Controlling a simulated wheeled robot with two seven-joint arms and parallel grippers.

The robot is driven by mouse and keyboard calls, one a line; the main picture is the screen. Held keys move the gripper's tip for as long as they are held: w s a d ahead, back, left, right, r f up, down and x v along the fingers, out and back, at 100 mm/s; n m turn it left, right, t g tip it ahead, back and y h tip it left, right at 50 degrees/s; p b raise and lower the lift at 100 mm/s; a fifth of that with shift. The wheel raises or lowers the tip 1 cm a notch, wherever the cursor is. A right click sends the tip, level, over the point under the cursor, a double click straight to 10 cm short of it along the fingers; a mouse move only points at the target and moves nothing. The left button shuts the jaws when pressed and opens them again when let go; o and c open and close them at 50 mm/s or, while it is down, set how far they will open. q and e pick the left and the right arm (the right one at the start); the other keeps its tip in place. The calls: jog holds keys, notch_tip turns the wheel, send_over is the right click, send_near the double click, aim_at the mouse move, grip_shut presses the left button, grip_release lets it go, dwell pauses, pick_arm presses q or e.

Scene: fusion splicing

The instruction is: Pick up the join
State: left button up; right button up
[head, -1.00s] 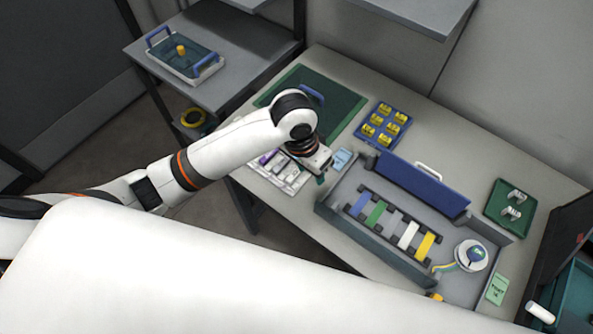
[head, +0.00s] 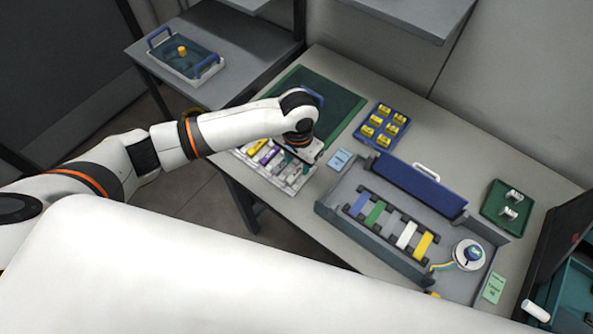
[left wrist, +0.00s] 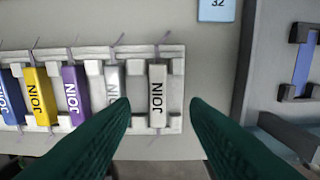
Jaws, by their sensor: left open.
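Several joins lie side by side in a pale rack (left wrist: 176,122). In the left wrist view they are a blue join (left wrist: 10,97), a yellow join (left wrist: 39,97), a purple join (left wrist: 74,95), a white join (left wrist: 112,85) and a grey join (left wrist: 157,96) at the right end. Thin fibres stick out of their ends. My left gripper (left wrist: 160,115) is open and empty, with its green fingers on either side of the grey join in the picture; I cannot tell the height above it. In the head view my left gripper (head: 304,160) hangs over the rack's right end. My right gripper is not in view.
A grey splicing tray (head: 330,208) with coloured strips and a raised blue lid (head: 415,185) stands right of the rack. A blue card (head: 340,160) lies between them. A green mat (head: 345,105) and a blue holder with yellow pieces (head: 383,125) lie behind.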

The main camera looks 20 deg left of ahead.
aim_at(296, 172)
pick_arm(q)
notch_tip(296, 172, down, 4)
jog(key=shift+a+f+p, duration=0.1)
jog(key=shift+a+p, duration=0.05)
jog(key=shift+p, duration=0.15)
jog(key=shift+c, duration=0.5)
grip_shut()
